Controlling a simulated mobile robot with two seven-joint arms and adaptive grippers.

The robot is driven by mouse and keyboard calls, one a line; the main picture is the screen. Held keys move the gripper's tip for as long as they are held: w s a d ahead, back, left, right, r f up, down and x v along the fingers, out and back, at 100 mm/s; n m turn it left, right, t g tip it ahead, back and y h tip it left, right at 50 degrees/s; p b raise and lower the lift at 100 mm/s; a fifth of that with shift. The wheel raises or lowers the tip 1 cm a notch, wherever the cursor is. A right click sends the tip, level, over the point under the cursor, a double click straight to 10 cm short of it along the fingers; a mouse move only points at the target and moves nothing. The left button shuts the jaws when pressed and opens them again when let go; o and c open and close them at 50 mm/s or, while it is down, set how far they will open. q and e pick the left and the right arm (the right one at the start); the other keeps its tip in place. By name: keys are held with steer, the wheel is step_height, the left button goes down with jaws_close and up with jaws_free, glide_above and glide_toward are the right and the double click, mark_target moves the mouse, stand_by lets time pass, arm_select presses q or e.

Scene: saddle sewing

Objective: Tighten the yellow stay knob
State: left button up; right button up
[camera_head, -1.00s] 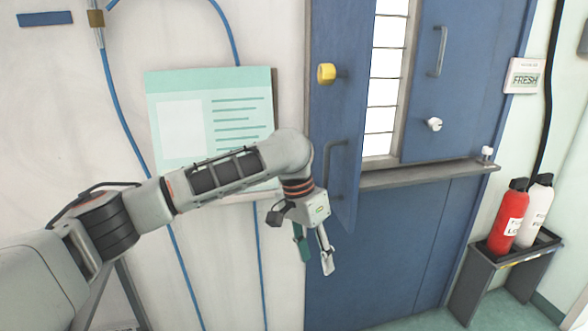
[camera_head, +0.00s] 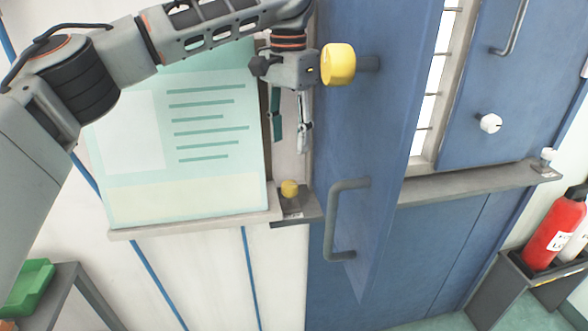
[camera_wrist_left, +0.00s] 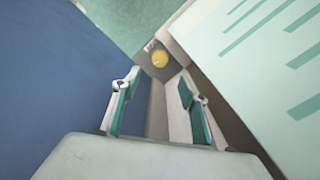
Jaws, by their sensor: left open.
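A small yellow knob (camera_head: 289,188) sits on a dark bracket at the left end of the sill, beside the blue door leaf. It also shows in the left wrist view as a yellow disc (camera_wrist_left: 159,59), beyond and between the fingertips. My left gripper (camera_head: 290,142) points down above this knob, open and empty, with a gap between them. In the wrist view its two green-padded fingers (camera_wrist_left: 158,95) are spread apart. A larger yellow knob (camera_head: 338,64) stands out from the door leaf, just right of the gripper body. My right gripper is not in view.
The blue door leaf (camera_head: 360,130) with a grey handle (camera_head: 338,220) stands ajar close right of the gripper. A pale green poster board (camera_head: 210,120) is close left. White knobs (camera_head: 490,123) and a red bottle (camera_head: 552,235) are farther right. A green tray (camera_head: 28,285) is lower left.

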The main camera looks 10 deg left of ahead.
mark_target(289, 184)
arm_select(q)
step_height(289, 184, down, 12)
steer(key=shift+r, duration=0.1)
stand_by(0.5)
steer(key=c, duration=1.1)
